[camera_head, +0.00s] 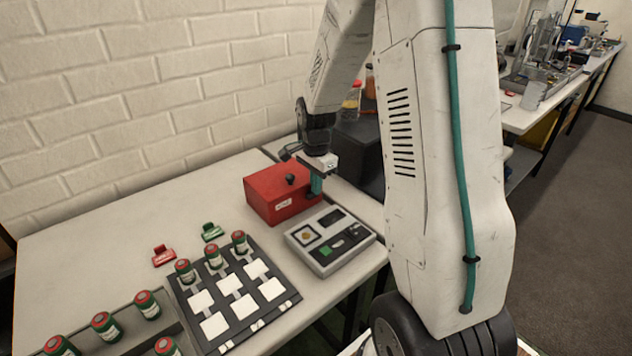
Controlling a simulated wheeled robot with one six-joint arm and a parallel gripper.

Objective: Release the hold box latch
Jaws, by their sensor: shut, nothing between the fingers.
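A red box (268,202) with a black knob (291,180) on its lid and a small white label on its front stands on the white table; it appears to be the hold box. Its lid looks closed. My gripper (316,190) points down at the box's right end, close to its near right corner. Its teal fingers are shut and empty. I cannot tell whether they touch the box. No latch can be made out clearly; that corner is partly hidden by my gripper.
A grey device (318,262) with a small panel stands just in front of the box. A dark rack (292,298) with white squares and several green-and-red cylinders is at the front left. Red (163,256) and green (212,232) clips lie nearby. A brick wall is behind.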

